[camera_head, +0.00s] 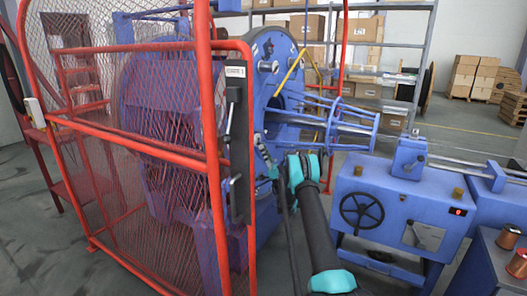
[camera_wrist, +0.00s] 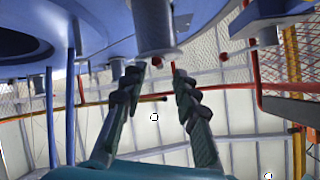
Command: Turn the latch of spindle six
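The blue strander (camera_head: 283,50) stands behind a red mesh guard, with a round end plate and a cone of blue bars on its right. My gripper (camera_wrist: 157,74) shows in the wrist view with its two dark fingers apart and nothing seen held between them. A blue-grey cylindrical part (camera_wrist: 154,28) of the machine lies just beyond the fingertips; I cannot tell whether they touch it. In the head view my arm reaches up to the machine beside the guard post, and the gripper is small and partly hidden. I cannot make out the latch of spindle six for certain.
The red mesh guard (camera_head: 214,150) and its dark latch plate (camera_head: 238,120) stand close left of my arm. A blue cabinet with a black handwheel (camera_head: 362,210) stands to the right. Shelves with boxes (camera_head: 355,30) are behind. Red bars (camera_wrist: 240,87) cross the wrist view.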

